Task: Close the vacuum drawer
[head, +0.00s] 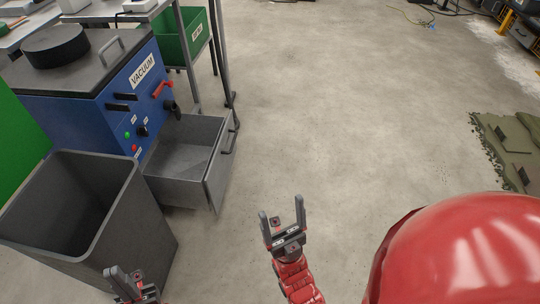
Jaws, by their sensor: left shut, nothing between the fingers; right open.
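The blue vacuum (118,112) with a grey top stands at the upper left of the head view. Its grey drawer (213,176) is pulled out from the lower front and looks empty where I can see inside. A dark bar handle (231,136) is on the drawer's front panel. My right gripper (281,208) is open and empty, to the lower right of the drawer and apart from it. My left gripper (126,272) is at the bottom left, in front of the grey bin in the picture, shut with nothing held.
A grey open bin (140,225) stands close to the drawer's near side. A green crate (190,38) sits on a metal stand behind the vacuum. The concrete floor (340,110) right of the drawer is clear.

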